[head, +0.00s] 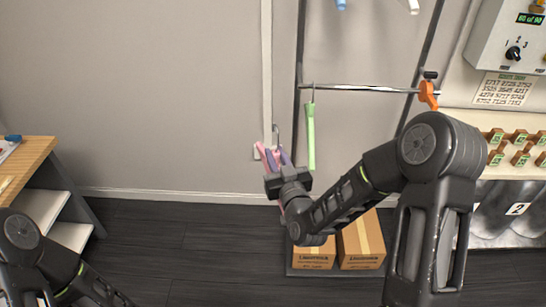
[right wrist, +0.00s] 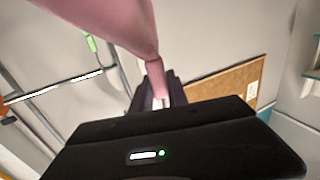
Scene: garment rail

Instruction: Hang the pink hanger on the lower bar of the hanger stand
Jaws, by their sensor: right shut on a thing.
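The pink hanger (head: 262,153) is in my right gripper (head: 279,160), left of the hanger stand in the head view. A grey hook stands up above the gripper. Most of the hanger is hidden behind the gripper and arm. In the right wrist view the pink hanger (right wrist: 120,22) runs down between the dark fingers of my right gripper (right wrist: 157,95), which is shut on it. The lower bar (head: 360,87) is to the right of the hanger and higher in the picture; it also shows in the right wrist view (right wrist: 65,85). My left gripper is out of view.
A green hanger (head: 311,135) hangs near the left end of the lower bar. An orange piece (head: 429,95) is at the bar's right end. Blue (head: 341,4) and white hangers show at the top edge. Cardboard boxes (head: 361,243) stand at the stand's base. A wooden-topped shelf (head: 28,160) is at left.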

